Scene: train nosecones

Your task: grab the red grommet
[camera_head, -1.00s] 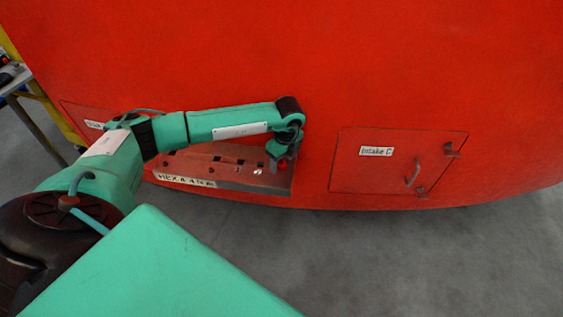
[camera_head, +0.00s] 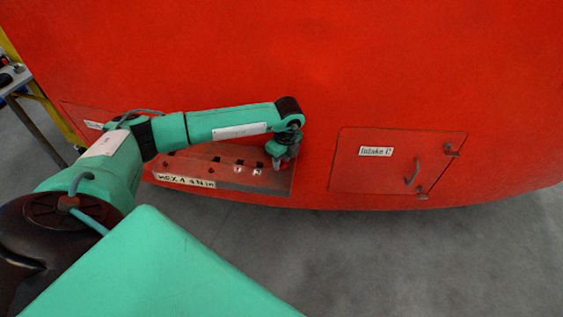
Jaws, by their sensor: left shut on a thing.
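My left gripper (camera_head: 279,163) points down at the right end of a metal shelf (camera_head: 222,181) fixed low on the red nosecone. It is shut on a small red piece at its tips, which looks like the red grommet (camera_head: 277,167). The fingers and wrist hide most of it, and I cannot tell whether it touches the shelf. The shelf has several dark square holes and small reddish pieces, and a label reading roughly "HEX A 4 N m" on its front edge. My right gripper is not in view.
The large red nosecone (camera_head: 400,70) fills the back. To the right is a hatch (camera_head: 398,172) labelled "Intake C" with a handle and latches. A table (camera_head: 15,78) and yellow frame stand at the far left. Grey floor lies open in front.

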